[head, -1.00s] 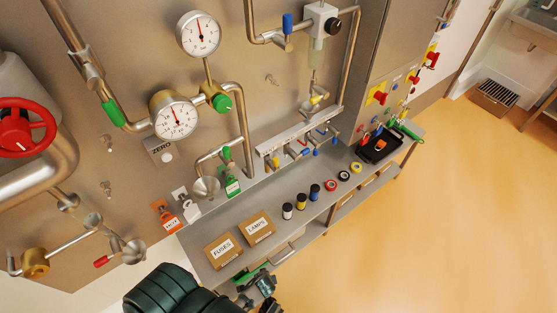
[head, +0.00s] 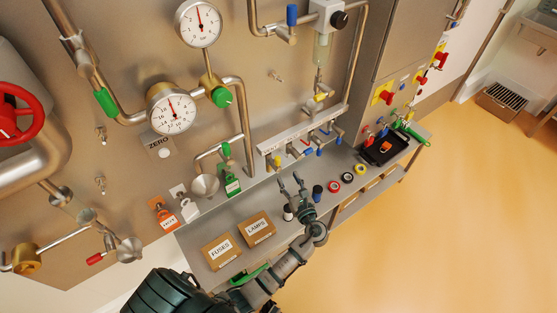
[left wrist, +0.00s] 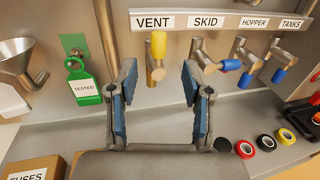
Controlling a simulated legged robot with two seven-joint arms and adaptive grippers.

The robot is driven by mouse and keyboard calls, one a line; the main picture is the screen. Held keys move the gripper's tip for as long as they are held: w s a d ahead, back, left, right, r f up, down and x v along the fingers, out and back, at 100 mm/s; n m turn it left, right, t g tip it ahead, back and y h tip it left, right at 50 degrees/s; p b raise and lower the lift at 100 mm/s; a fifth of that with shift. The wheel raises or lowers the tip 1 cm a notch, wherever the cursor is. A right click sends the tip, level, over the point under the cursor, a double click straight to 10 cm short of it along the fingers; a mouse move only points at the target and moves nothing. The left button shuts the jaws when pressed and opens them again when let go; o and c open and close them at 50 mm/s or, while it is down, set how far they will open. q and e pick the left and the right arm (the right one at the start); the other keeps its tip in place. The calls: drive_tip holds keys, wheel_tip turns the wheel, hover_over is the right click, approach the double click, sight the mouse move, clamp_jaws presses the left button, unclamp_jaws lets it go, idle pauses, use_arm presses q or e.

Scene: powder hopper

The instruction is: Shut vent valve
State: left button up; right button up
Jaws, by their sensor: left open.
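The vent valve (left wrist: 158,46) has a yellow handle and a silver body below the VENT label in the left wrist view. In the head view its yellow handle (head: 277,161) is at the left end of the valve manifold. My left gripper (head: 291,182) is open and empty in front of the manifold, above the shelf. In the left wrist view its two blue-padded fingers (left wrist: 160,88) stand either side of the vent valve, nearer the camera, with no clear contact. My right gripper is not in view.
Blue-handled SKID (left wrist: 231,65), HOPPER (left wrist: 247,80) and TANKS (left wrist: 279,75) valves line up to the right. A green TESTED tag (left wrist: 85,88) hangs at left. The shelf (head: 205,238) below carries boxes, tape rolls and a black tray (head: 372,153).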

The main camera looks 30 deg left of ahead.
sight(279, 162)
use_arm(q)
drive_tip(key=b+x, duration=0.1)
drive_tip(key=x, duration=0.8)
drive_tip(key=shift+w+a+f, duration=0.1)
drive_tip(key=shift+w+a, duration=0.05)
drive_tip(key=shift+a, duration=0.1)
drive_tip(key=shift+w+a, duration=0.15)
drive_tip(key=shift+a, duration=0.1)
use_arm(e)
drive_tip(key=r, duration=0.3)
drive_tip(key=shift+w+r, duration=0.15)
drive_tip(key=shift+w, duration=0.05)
use_arm(q)
clamp_jaws()
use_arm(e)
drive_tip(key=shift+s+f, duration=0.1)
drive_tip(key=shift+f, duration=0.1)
